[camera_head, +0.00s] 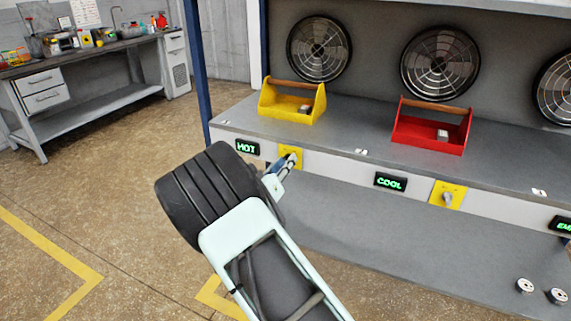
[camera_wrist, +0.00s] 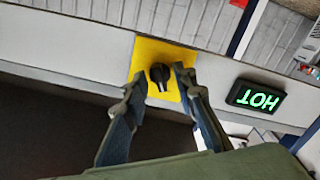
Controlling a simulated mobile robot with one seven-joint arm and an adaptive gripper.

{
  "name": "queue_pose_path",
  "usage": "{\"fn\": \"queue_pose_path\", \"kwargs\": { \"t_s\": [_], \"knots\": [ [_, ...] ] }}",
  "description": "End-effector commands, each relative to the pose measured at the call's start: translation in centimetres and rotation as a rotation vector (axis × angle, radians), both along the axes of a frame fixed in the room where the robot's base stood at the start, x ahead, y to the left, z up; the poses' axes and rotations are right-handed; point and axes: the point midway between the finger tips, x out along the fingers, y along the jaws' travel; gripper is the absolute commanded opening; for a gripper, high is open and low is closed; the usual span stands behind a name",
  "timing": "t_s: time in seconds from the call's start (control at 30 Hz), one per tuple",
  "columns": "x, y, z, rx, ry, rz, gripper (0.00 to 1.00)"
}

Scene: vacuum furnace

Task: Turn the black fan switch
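The black fan switch (camera_wrist: 160,74) is a dark knob on a yellow plate (camera_wrist: 148,50) in the wrist view, its pointer towards the bottom of the picture. The plate also shows in the head view (camera_head: 296,152), right of the HOT sign, where the knob is hidden by my gripper. My gripper (camera_wrist: 157,83) is open, its two fingertips to the left and right of the knob, with gaps visible on both sides. In the head view, my gripper (camera_head: 286,163) is at the plate. I cannot tell whether the tips reach the knob's depth.
A green-lit HOT sign (camera_head: 247,147) is left of the plate. A COOL sign (camera_head: 390,182) and another yellow plate (camera_head: 437,189) with a light knob (camera_head: 447,198) are to the right. A yellow carrier (camera_head: 292,107) and red carrier (camera_head: 431,137) stand on the grey bench top (camera_head: 370,143).

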Motion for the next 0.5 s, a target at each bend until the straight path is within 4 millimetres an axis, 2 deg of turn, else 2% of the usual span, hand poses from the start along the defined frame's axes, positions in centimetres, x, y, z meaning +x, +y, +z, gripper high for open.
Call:
{"fn": "queue_pose_path", "kwargs": {
  "t_s": [0.33,0.37,0.5],
  "knots": [
    [0.53,-0.24,-0.02,0.0,0.0,0.0,0.25],
    [0.52,-0.24,-0.02,0.0,0.0,0.0,0.24],
    [0.51,-0.23,-0.02,0.0,0.0,0.0,0.09]
  ]
}}
